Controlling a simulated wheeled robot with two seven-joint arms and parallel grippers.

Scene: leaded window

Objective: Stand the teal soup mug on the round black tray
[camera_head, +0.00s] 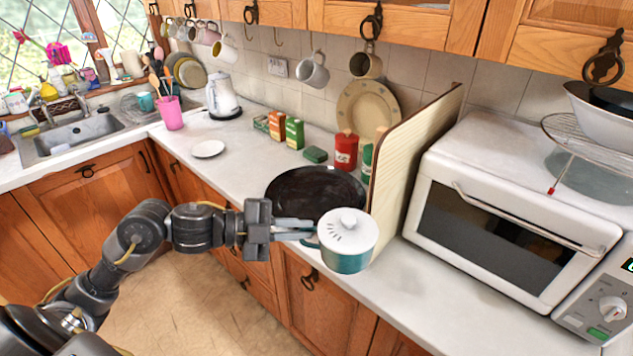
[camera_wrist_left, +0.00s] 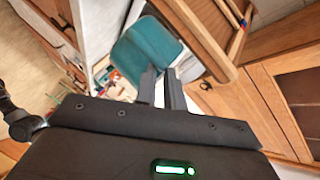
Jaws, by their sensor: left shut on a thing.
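The teal soup mug (camera_head: 346,258) has a white lid with a knob and a teal lower body. My left gripper (camera_head: 308,236) is shut on its handle at the mug's left side and holds it upright in front of the counter edge. In the left wrist view the teal mug (camera_wrist_left: 146,52) shows beyond the two close fingers (camera_wrist_left: 162,88). The round black tray (camera_head: 300,187) lies on the counter behind the gripper and mug, and looks empty. The mug and fingers hide part of its near edge. My right gripper is not in view.
A cream board (camera_head: 415,150) stands upright right of the tray, beside the white microwave oven (camera_head: 500,215).

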